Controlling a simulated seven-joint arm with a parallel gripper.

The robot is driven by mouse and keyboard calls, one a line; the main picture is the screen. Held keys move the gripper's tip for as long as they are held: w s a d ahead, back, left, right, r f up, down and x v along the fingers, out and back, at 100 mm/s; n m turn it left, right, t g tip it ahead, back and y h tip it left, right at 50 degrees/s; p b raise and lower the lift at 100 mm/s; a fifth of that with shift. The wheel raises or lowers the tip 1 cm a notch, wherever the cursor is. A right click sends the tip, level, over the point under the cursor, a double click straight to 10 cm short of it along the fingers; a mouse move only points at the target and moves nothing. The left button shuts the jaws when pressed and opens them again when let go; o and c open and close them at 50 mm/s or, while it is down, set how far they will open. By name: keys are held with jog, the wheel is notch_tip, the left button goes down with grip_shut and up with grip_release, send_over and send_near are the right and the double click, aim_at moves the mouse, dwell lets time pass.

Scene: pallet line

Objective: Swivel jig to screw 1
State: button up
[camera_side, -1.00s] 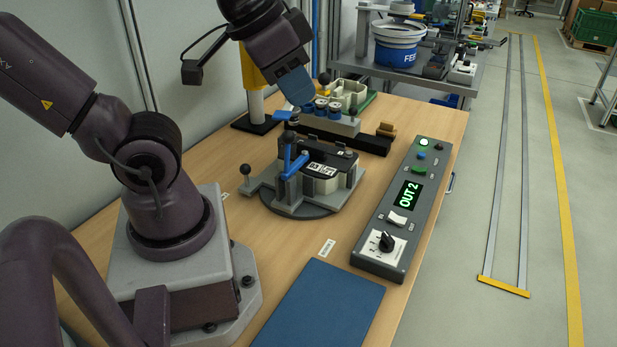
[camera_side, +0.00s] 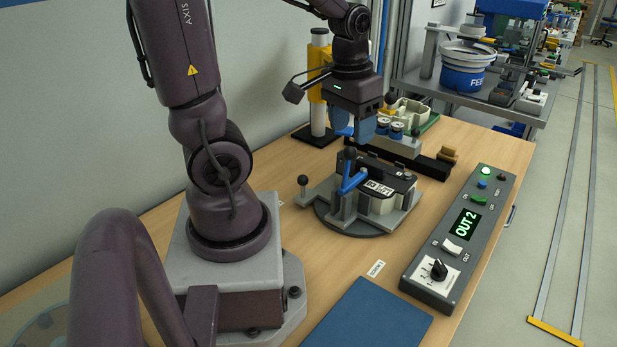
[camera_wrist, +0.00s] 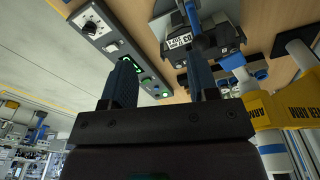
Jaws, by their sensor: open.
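The jig (camera_side: 326,207) is a grey plate on a dark round turntable (camera_side: 352,229), with a black ball-knob handle (camera_side: 303,180) at its left. A blue toggle clamp (camera_side: 350,184) stands over a black-and-white part (camera_side: 382,190) with a printed label. My gripper (camera_side: 357,136) points down, open and empty, just above and behind the clamp in the side view. In the wrist view its two dark fingers (camera_wrist: 162,82) are spread apart. The labelled part (camera_wrist: 180,41) and blue clamp (camera_wrist: 193,17) show beyond the right finger. No contact is visible.
A control panel (camera_side: 459,237) reading OUT 2, with a lit green lamp, lies to the right. Behind the jig are a black rail (camera_side: 431,167) with blue-topped pieces (camera_side: 389,127) and a yellow-collared post (camera_side: 318,85). A blue mat (camera_side: 369,317) lies in front.

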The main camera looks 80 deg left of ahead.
aim_at(304, 176)
jog(key=s+a+f+n+g, duration=0.1)
jog(key=s+a+f+n, duration=0.25)
jog(key=a, duration=0.25)
jog(key=s+a+f+n+g, duration=0.2)
jog(key=a+f, duration=0.2)
jog(key=a, duration=0.3)
jog(key=shift+y, duration=0.4)
jog(key=x, duration=1.2)
jog(key=shift+w+d+f, duration=0.1)
jog(key=shift+w+f, duration=0.15)
jog(key=shift+w, duration=0.05)
grip_shut()
